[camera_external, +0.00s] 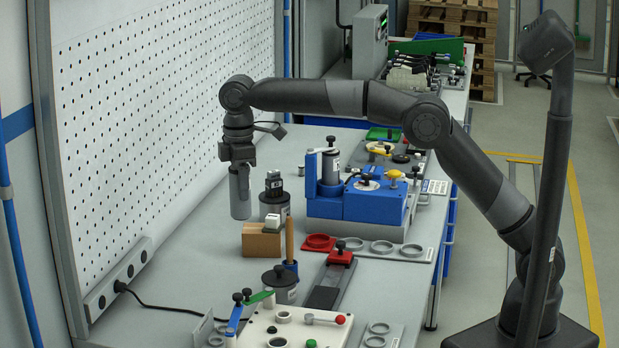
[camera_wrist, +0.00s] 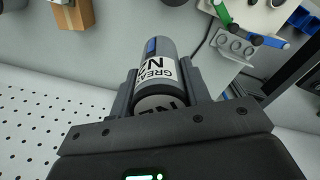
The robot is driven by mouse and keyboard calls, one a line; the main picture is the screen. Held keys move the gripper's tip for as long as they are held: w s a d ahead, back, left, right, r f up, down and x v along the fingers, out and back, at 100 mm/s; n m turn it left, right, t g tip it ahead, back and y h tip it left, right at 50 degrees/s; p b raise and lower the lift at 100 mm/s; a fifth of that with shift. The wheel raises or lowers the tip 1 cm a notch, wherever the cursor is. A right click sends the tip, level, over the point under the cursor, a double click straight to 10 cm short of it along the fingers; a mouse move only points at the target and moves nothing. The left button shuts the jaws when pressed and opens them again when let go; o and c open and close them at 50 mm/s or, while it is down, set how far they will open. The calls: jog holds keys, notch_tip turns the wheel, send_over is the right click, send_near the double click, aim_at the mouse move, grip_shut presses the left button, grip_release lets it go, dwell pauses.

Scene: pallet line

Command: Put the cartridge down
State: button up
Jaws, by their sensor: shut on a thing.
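The cartridge (camera_external: 240,196) is a grey cylinder. It hangs upright below my gripper (camera_external: 238,162) at the left of the bench, near the pegboard. In the wrist view, the cartridge (camera_wrist: 158,50) shows a grey body and a white label starting "GREA" and "N". The two fingers of my gripper (camera_wrist: 160,88) are shut on its sides. I cannot tell for sure whether its lower end touches the bench top (camera_external: 190,235).
The white pegboard (camera_external: 150,110) rises close on the left. A power strip (camera_external: 118,275) runs along the pegboard's foot. Bare bench lies around the cartridge.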

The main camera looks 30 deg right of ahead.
jog(key=f, duration=0.8)
jog(key=shift+s+a+f, duration=0.15)
jog(key=shift+a+f, duration=0.1)
jog(key=shift+f, duration=0.15)
jog(key=shift+s+a+f, duration=0.75)
jog(key=shift+a+f, duration=0.95)
jog(key=shift+f, duration=0.1)
jog(key=shift+s+a+f, duration=0.7)
jog(key=shift+a+f, duration=0.95)
jog(key=shift+f, duration=0.15)
jog(key=shift+s+a+f, duration=0.75)
jog(key=shift+a+f, duration=0.95)
jog(key=shift+f, duration=0.1)
jog(key=o, duration=1.1)
jog(key=shift+f, duration=0.15)
notch_tip(320, 180, up, 12)
jog(key=shift+r, duration=0.15)
